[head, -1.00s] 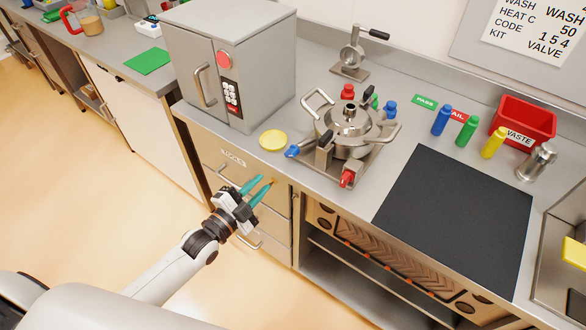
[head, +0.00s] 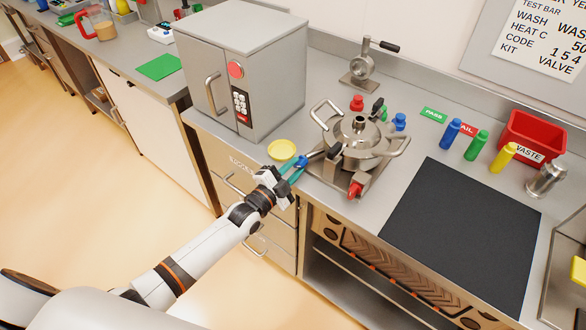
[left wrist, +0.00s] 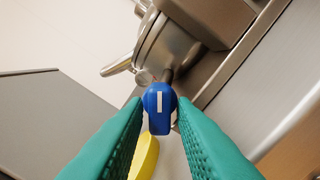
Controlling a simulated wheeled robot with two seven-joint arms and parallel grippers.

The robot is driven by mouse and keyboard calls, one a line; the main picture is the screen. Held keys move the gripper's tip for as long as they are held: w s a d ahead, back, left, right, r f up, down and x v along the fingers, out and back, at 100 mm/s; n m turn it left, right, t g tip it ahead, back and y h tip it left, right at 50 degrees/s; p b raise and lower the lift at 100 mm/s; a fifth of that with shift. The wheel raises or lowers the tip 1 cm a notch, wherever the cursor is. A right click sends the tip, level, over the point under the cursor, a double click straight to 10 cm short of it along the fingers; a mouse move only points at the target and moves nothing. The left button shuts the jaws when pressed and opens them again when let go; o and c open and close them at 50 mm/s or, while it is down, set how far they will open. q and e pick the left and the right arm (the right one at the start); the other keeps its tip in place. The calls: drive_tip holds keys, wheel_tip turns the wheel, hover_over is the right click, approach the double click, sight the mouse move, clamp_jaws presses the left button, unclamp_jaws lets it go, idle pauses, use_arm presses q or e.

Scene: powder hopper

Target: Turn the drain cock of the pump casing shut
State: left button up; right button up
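The steel pump casing (head: 357,140) stands on the counter, with two loop handles and coloured cock handles around it. A blue cock handle (left wrist: 159,105) with a white bar is on a short stem at its left side. A red cock handle (head: 355,190) is at its front. No label shows which is the drain cock. My left gripper (head: 297,166) is at the blue handle and partly hides it in the head view. In the left wrist view its teal fingers (left wrist: 159,118) are apart, one on each side of the blue handle, with narrow gaps. My right gripper is not in view.
A yellow dish (head: 282,151) lies close to my left gripper. A grey oven-like box (head: 240,75) stands behind it to the left. A black mat (head: 460,220) and several coloured bottles are to the right, with a red waste bin (head: 532,135).

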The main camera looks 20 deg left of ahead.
use_arm(q)
clamp_jaws()
drive_tip(key=shift+n, duration=0.8)
drive_tip(key=n, duration=0.3)
drive_tip(key=shift+f, duration=0.1)
drive_tip(key=n, duration=0.5)
drive_tip(key=shift+n+b, duration=0.35)
drive_tip(key=shift+n, duration=0.05)
unclamp_jaws()
